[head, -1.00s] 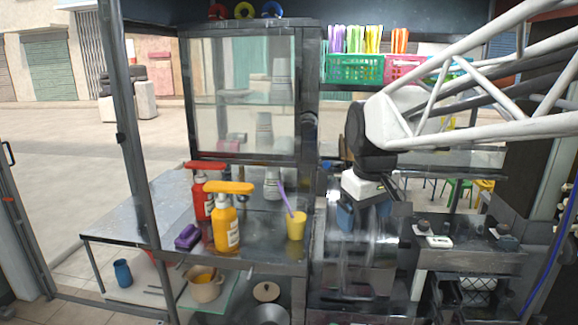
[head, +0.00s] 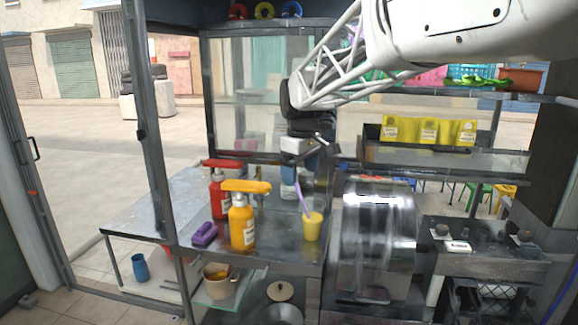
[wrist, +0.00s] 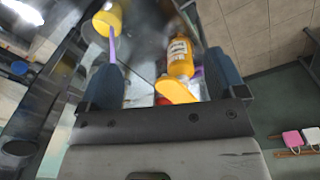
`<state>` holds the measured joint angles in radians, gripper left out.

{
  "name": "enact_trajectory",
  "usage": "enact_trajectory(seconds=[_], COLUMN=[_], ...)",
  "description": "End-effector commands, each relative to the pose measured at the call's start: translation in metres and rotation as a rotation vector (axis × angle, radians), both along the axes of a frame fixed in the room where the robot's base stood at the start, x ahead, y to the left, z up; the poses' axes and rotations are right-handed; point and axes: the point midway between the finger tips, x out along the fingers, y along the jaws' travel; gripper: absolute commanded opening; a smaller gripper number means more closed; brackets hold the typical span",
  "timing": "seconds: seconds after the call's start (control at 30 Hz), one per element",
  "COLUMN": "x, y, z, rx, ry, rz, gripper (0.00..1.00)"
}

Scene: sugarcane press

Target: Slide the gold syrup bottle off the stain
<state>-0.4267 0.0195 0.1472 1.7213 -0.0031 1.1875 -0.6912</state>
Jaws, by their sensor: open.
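The gold syrup bottle (head: 242,225), with a yellow-orange pump top and a pale label, stands upright on the metal counter (head: 283,244). In the wrist view the bottle (wrist: 181,58) shows between my fingers, beyond them. My gripper (head: 306,148) is open and empty, above and behind the bottle, to its right, clear of it. Its two fingers show in the wrist view (wrist: 163,82). A red pump bottle (head: 218,192) stands just behind the gold one. A purple sponge (head: 204,233) lies to its left. I cannot make out the stain.
A yellow cup (head: 312,228) with a purple straw stands right of the bottle. A glass cabinet (head: 231,100) stands behind the counter. The round metal press (head: 378,235) is at the right. A pot (head: 219,285) sits on the lower shelf.

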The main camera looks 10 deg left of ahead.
Motion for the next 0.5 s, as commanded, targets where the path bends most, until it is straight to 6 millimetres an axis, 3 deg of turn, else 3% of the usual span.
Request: enact_trajectory(seconds=[0.5], x=[0.055], y=[0.124], z=[-0.018], rx=[-0.025], ry=[0.034], rz=[0.278], gripper=[0.89])
